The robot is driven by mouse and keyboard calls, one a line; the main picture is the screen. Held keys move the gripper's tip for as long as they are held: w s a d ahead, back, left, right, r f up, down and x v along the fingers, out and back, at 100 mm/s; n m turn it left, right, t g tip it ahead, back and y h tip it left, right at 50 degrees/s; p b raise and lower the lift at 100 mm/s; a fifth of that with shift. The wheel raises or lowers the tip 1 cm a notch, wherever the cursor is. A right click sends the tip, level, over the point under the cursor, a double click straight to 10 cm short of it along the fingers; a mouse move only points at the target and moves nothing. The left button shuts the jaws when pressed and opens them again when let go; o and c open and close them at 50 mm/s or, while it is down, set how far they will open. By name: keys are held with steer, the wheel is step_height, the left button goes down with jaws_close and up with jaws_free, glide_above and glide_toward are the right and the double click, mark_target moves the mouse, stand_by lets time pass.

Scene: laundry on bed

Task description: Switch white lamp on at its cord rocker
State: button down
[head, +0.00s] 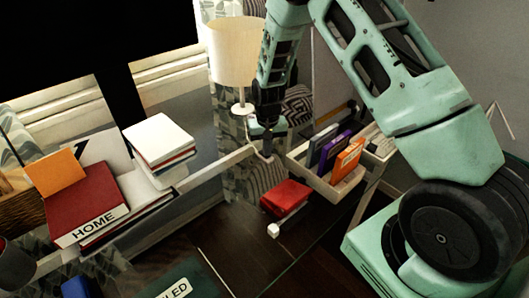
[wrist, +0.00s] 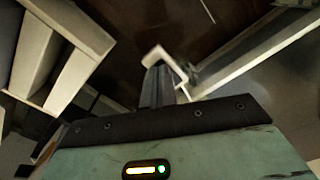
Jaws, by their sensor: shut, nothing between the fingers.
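The white lamp (head: 235,55) stands upright at the back middle in the head view, with a cream shade and a pale stem and base. I cannot tell whether it is lit. I cannot make out its cord or the rocker in either view. My gripper (head: 265,153) points down in front of and below the lamp, to the right of its base, close to the end of a pale rail. Its fingers are shut and empty. In the wrist view, the dark shut fingers (wrist: 157,82) show next to a pale angled piece. The lamp is not in the wrist view.
A pale rack (head: 325,183) with several upright books is right of my gripper. A red book (head: 285,198) lies below it. Stacked books (head: 100,205) and white-covered books (head: 160,140) lie on the left. A small white block (head: 273,230) is below the gripper.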

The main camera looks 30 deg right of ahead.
steer(key=shift+r+p, duration=2.25)
steer(key=shift+r, duration=1.2)
steer(key=shift+f, duration=0.1)
steer(key=s+a+r+n+y, duration=0.1)
steer(key=s+a+r+n, duration=0.1)
steer(key=s+a+r, duration=0.5)
steer(key=s+a+r+n, duration=0.35)
steer(key=a+r, duration=0.25)
steer(key=a, duration=0.3)
steer(key=s+a+r+n, duration=0.1)
steer(key=s+r+n, duration=0.1)
steer(key=s, duration=0.5)
steer(key=s+a+r+n, duration=0.2)
steer(key=s+r, duration=0.1)
steer(key=s, duration=0.4)
steer(key=s+a+r+n, duration=0.1)
steer(key=s+r+n, duration=0.1)
steer(key=s, duration=0.6)
steer(key=shift+a+r, duration=0.25)
steer(key=shift+a, duration=0.15)
